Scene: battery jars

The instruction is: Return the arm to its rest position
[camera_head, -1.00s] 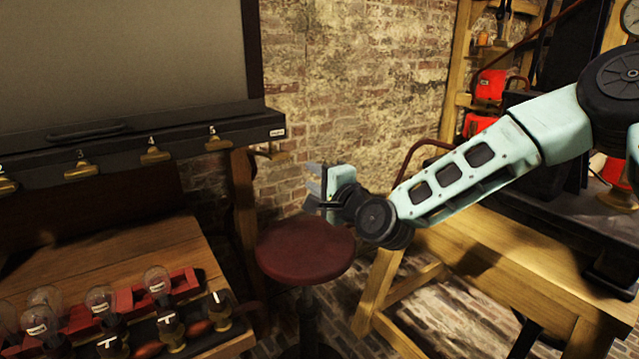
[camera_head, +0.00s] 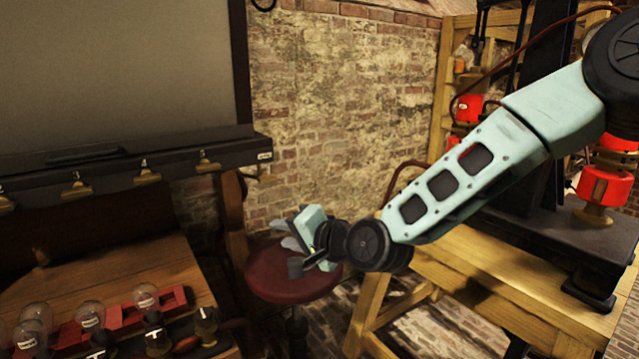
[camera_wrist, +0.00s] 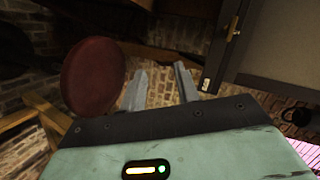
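My pale green arm (camera_head: 452,190) reaches in from the right side of the head view and slopes down to the left. My gripper (camera_head: 284,236) is at its end, in front of the round dark red stool seat as the head view sees it. In the wrist view the two grey fingers of my gripper (camera_wrist: 162,84) stand apart with an empty gap between them. Nothing is held. The red stool (camera_wrist: 94,76) shows to the left of the fingers there, apart from them.
A wooden bench (camera_head: 120,262) with several glass bulbs (camera_head: 90,314) is at the lower left. A dark rail (camera_head: 110,170) with brass clips runs above it. A wooden table (camera_head: 500,262) carrying dark machinery with red parts stands at the right. A brick wall (camera_head: 340,100) is behind.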

